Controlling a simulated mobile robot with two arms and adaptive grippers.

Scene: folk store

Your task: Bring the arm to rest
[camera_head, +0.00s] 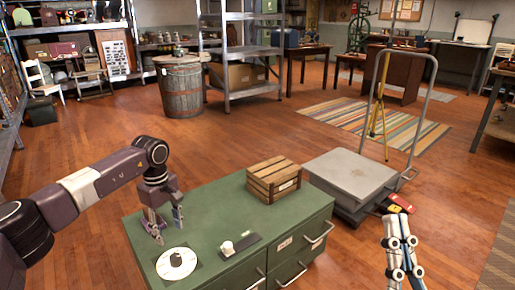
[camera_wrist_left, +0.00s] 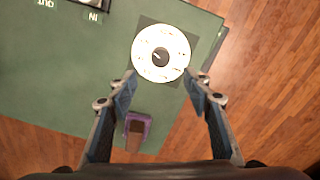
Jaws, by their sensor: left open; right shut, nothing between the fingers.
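My left arm reaches in from the left, and its left gripper (camera_head: 168,232) points down over the near left part of a green cabinet (camera_head: 215,212). It is open and empty, with its fingers spread. A round white dial (camera_head: 177,263) with a dark knob lies on the cabinet top near the fingertips. The dial (camera_wrist_left: 160,52) shows in the left wrist view just beyond and between the fingertips (camera_wrist_left: 158,76), apart from them. My right gripper (camera_head: 398,225) is shut and empty, pointing up at the lower right, away from the cabinet.
A wooden crate (camera_head: 274,180) stands at the cabinet's far right. A small plate with a white knob (camera_head: 240,245) lies right of the dial. A small purple object (camera_wrist_left: 137,130) shows between my left fingers. A flat trolley (camera_head: 362,176) stands beyond the cabinet. Floor left of the barrel (camera_head: 182,88) is open.

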